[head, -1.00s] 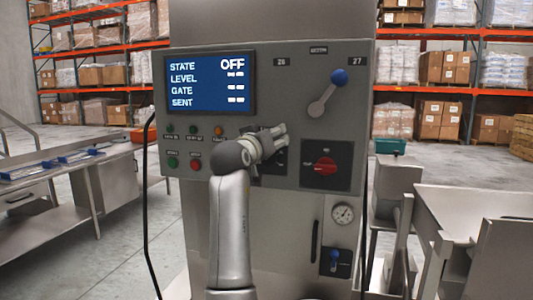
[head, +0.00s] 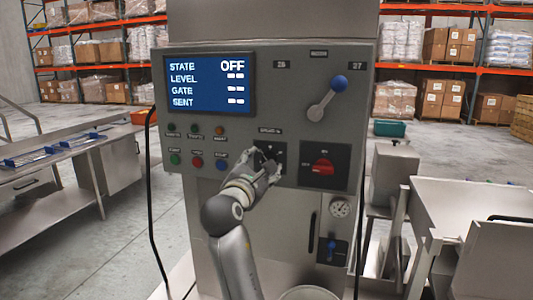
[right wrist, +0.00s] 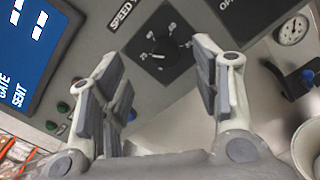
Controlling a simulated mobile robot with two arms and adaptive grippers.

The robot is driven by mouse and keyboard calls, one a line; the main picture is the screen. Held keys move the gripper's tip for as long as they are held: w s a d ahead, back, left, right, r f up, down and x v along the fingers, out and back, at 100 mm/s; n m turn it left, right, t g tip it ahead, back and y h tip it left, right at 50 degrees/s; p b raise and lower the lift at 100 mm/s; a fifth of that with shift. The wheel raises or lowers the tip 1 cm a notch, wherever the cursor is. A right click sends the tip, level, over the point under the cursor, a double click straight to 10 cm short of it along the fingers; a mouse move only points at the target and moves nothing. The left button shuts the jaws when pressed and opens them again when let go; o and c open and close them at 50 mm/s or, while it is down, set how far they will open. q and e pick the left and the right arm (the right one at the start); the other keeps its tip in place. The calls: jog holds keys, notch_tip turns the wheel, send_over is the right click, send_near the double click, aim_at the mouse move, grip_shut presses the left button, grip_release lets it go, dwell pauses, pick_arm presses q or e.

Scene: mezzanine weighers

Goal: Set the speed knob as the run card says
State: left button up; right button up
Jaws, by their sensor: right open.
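The black speed knob (right wrist: 166,52) sits on a dark square plate with numbers around it, below a "SPEED" label. Its white mark points left, towards the lower-left number, which looks like 25. In the head view my right gripper (head: 263,167) is in front of the knob plate (head: 279,148) and covers much of it. In the right wrist view my right gripper (right wrist: 158,68) is open and empty, its fingers on either side of the knob with a gap. I cannot make out a run card. My left gripper is out of view.
The screen (head: 211,82) reads STATE OFF. Left of the knob are several small buttons, including a blue one (head: 221,165). Right of it is a red rotary switch (head: 323,167), with a blue-knobbed lever (head: 328,97) above. Steel tables stand either side.

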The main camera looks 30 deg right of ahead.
aim_at(268, 155)
jog(key=w+d+f+n+p, duration=0.1)
jog(key=w+d+n+p, duration=0.3)
jog(key=n, duration=0.4)
jog(key=shift+w+d+f+y, duration=0.25)
jog(key=shift+w+d+y, duration=0.05)
jog(key=shift+w+d, duration=0.5)
jog(key=c, duration=1)
